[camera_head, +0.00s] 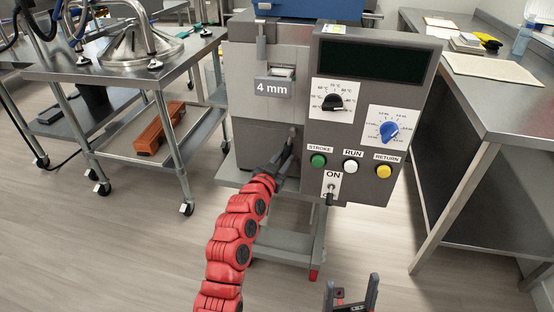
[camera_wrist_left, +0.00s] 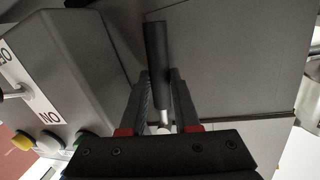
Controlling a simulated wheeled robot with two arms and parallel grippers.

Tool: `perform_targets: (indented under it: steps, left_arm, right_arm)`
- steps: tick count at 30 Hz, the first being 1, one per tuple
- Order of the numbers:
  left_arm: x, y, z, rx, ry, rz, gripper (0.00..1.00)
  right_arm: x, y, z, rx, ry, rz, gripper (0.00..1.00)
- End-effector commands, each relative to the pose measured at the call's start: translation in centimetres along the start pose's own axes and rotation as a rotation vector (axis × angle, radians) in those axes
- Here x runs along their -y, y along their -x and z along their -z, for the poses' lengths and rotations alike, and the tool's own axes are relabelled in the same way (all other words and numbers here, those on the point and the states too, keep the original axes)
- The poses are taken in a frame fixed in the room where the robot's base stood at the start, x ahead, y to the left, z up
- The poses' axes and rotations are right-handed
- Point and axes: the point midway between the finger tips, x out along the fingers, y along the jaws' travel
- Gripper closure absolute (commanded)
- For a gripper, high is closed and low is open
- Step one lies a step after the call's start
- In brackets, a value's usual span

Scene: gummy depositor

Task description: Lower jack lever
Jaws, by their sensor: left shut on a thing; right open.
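The jack lever (camera_wrist_left: 155,55) shows in the left wrist view as a dark cylindrical handle on a short silver rod. It lies between the two fingers of my left gripper (camera_wrist_left: 160,90), which is shut on it. In the head view my left gripper (camera_head: 285,157) is at the lower front of the grey depositor machine (camera_head: 262,140), just left of its control panel. The lever is mostly hidden there by the fingers. My right gripper (camera_head: 351,296) is open and empty at the bottom edge, below the panel.
The control panel (camera_head: 365,110) has knobs, STROKE, RUN and RETURN buttons and an ON toggle switch (camera_head: 330,195). A wheeled steel cart (camera_head: 130,75) stands at left, with an orange object (camera_head: 160,127) on its lower shelf. A steel table (camera_head: 500,100) stands at right.

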Motion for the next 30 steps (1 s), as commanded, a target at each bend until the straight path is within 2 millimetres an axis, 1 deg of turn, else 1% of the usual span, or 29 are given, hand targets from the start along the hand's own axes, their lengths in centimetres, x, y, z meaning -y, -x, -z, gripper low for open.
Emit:
perform_targets:
  steps: [1, 9, 21, 22, 26, 27, 30]
  left_arm:
    - [0.27, -0.02, 1.21, -0.028, 0.015, 0.009, 1.00]
    - [-0.13, -0.10, 1.40, -0.041, 0.068, 0.009, 1.00]
    - [-0.12, -0.10, 1.53, -0.044, 0.072, 0.010, 1.00]
    - [-0.12, -0.10, 1.53, -0.044, 0.072, 0.010, 0.66]
    - [-0.22, -0.10, 1.15, -0.036, 0.072, 0.008, 0.42]
    - [-0.25, -0.10, 1.04, -0.034, 0.072, 0.008, 0.39]
    - [-0.31, -0.11, 0.81, -0.030, 0.072, 0.006, 0.39]
  right_arm:
    - [0.00, 0.01, 0.01, 0.000, 0.000, 0.000, 0.16]
    - [0.01, 0.11, -0.02, 0.000, 0.000, 0.000, 0.16]
    - [0.01, 0.10, -0.01, 0.000, 0.000, 0.000, 0.16]
    - [0.01, 0.10, -0.01, 0.000, 0.000, 0.000, 0.16]
    - [0.01, 0.12, -0.02, 0.000, 0.000, 0.000, 0.16]
    - [0.01, 0.13, -0.02, 0.000, 0.000, 0.000, 0.16]
    - [0.01, 0.15, -0.02, 0.000, 0.000, 0.000, 0.16]
